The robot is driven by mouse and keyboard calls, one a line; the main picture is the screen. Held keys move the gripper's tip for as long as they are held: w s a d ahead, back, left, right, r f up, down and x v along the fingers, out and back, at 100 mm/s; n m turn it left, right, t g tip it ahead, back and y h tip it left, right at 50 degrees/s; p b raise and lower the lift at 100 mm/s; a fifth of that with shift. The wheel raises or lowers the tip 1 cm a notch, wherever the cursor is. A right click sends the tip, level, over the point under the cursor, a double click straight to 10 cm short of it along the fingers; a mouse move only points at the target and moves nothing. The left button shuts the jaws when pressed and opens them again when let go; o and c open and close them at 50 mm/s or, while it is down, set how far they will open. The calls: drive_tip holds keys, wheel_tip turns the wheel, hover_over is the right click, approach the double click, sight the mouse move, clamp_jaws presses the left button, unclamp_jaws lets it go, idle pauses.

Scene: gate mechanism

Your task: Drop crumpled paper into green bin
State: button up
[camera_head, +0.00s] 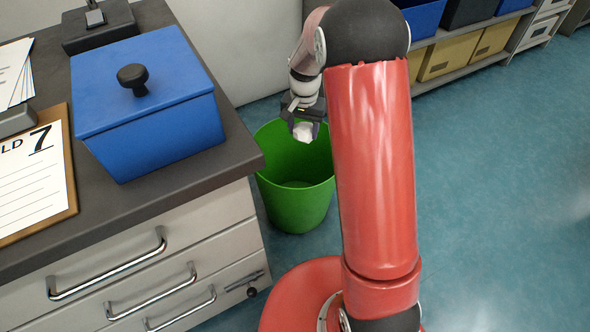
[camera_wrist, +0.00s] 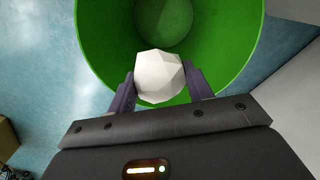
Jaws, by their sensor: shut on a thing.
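The crumpled paper (camera_head: 303,132) is a white faceted ball. It is held between the fingers of my gripper (camera_head: 302,112), and it also shows in the wrist view (camera_wrist: 160,76) with a finger on each side. The green bin (camera_head: 296,203) stands on the floor beside the counter. In the head view the paper appears over the bin's opening. In the wrist view the bin (camera_wrist: 238,50) opens beyond the paper, with its floor visible and empty where I can see. My arm hides the bin's right side in the head view.
A grey-topped drawer counter (camera_head: 230,150) borders the bin on the left. It carries a blue lidded box (camera_head: 150,105) and a clipboard (camera_head: 40,175). A shelf with yellow and blue containers (camera_head: 450,57) stands at the back right. The teal floor at right is clear.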

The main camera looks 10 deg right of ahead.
wheel_tip(320, 180, down, 6)
drive_tip(key=b, duration=0.4)
drive_tip(key=shift+s, duration=0.1)
drive_tip(key=o, duration=1)
drive_tip(key=shift+r+p, duration=0.6)
drive_tip(key=shift+r, duration=3.35)
